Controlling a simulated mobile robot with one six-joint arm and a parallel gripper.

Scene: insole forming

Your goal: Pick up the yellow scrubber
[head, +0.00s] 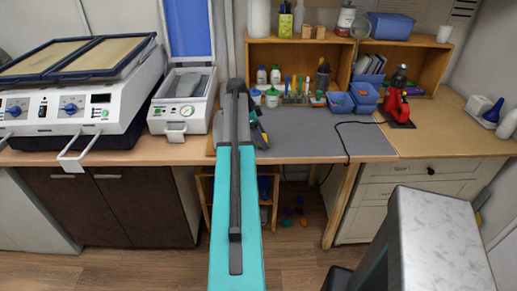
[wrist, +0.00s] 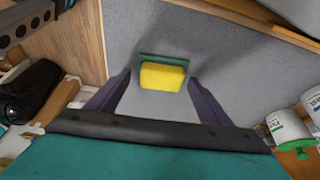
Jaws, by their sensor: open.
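The yellow scrubber (wrist: 162,77) is a small yellow block with a dark green layer along its far edge. In the wrist view it lies on the grey mat (wrist: 225,55). My gripper (wrist: 159,84) is open, with its two dark purple fingers to the left and right of the scrubber in the picture. Gaps show between the fingers and the scrubber, and nothing is held. In the head view my arm covers most of the spot, and my gripper (head: 262,136) shows only in part over the grey mat (head: 320,140). I cannot make out the scrubber clearly there.
In the wrist view a dark object (wrist: 28,92) lies at the left and a white bottle (wrist: 285,128) at the right. In the head view a wooden shelf (head: 292,54) with bottles and blue bins (head: 364,93) stands behind the mat. A black cable (head: 345,140) crosses the mat's right side.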

